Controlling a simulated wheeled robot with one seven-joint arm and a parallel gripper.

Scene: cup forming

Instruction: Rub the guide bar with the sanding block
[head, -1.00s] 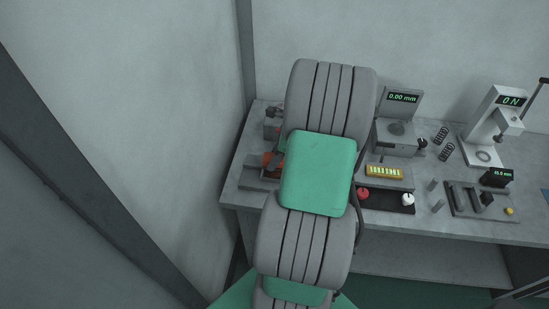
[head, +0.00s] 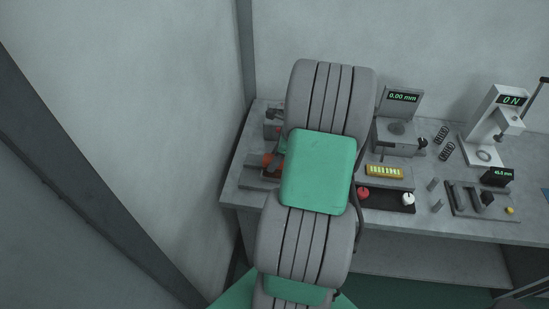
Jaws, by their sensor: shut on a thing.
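My arm crosses the left part of the bench and hides most of the work spot. Only a dark part of my gripper (head: 276,161) shows at the left edge of the arm, over the left end of the bench. It is shut on a small orange-brown piece (head: 268,160), which looks like the sanding block and is only partly visible. A low grey fixture (head: 258,181) lies just below it. The guide bar cannot be made out clearly, and contact between block and bar cannot be told.
Right of my arm stand a gauge reading 0.00 mm (head: 402,98), a yellow indicator box (head: 384,171), a tray with red and white knobs (head: 385,203), two springs and a press reading 0 N (head: 497,120). A wall rises close at the left.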

